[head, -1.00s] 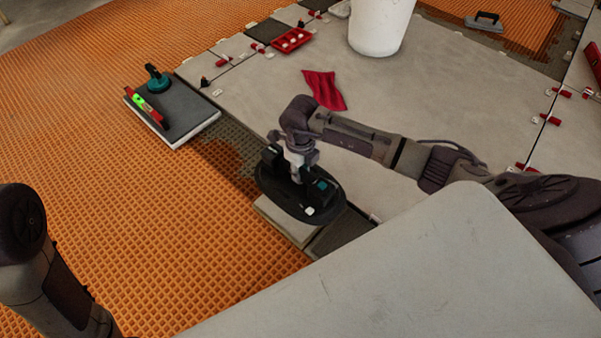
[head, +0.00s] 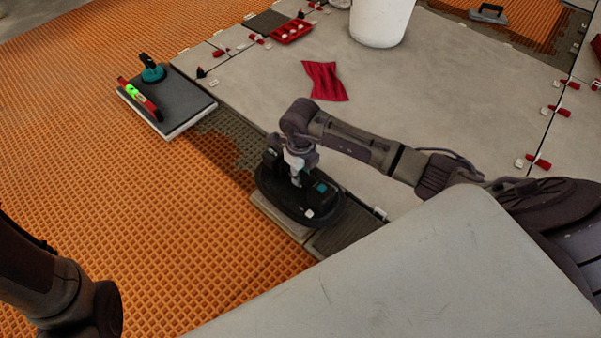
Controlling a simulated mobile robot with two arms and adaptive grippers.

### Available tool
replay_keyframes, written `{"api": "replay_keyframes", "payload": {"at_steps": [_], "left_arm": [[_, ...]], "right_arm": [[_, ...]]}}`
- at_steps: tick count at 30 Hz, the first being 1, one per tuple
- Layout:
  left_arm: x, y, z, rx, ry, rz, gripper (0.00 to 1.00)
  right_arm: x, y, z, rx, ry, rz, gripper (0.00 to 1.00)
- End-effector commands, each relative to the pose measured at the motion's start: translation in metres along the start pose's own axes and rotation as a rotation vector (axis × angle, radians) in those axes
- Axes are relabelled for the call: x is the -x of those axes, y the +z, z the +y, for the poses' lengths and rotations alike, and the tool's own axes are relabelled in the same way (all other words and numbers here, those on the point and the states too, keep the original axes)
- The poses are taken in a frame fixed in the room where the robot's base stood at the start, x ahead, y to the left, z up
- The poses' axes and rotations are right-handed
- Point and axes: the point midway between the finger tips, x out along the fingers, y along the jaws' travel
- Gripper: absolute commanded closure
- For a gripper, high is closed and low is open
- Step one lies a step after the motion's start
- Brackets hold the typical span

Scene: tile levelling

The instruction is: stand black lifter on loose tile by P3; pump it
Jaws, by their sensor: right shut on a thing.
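The black lifter (head: 270,205) is a dark oval pad with a handle and a small teal part on top. It is over the small loose tile (head: 285,222) at the edge of the laid floor, and covers most of it. I cannot tell whether its pad touches the tile. My right gripper (head: 297,178) comes down from above and is shut on the lifter's handle; its fingertips are partly hidden. My left arm shows at the lower left, but its gripper is not clearly visible. No P3 label is readable.
A stack of grey tiles (head: 190,108) with a teal suction cup (head: 152,70) and a level (head: 139,98) lies on the orange mat (head: 90,190). A red cloth (head: 324,80), a red tray (head: 291,31) and a white bucket (head: 380,22) stand on the laid tiles (head: 420,100).

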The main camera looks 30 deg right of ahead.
Motion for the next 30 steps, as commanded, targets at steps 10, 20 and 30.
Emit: {"api": "replay_keyframes", "payload": {"at_steps": [10, 20, 30], "left_arm": [[-0.0004, -0.0010, 0.0005, 0.000, 0.001, 0.003, 0.60], [-0.0021, -0.0005, 0.0002, 0.000, 0.001, 0.003, 0.60], [-0.0043, 0.0003, -0.0004, 0.000, 0.001, 0.003, 0.60]], "right_arm": [[0.0008, 0.0014, -0.0002, 0.000, 0.000, -0.005, 1.00], [0.0016, 0.0015, -0.0006, 0.000, -0.001, -0.006, 1.00], [0.0008, 0.0015, -0.0006, -0.001, -0.001, -0.011, 1.00]]}}
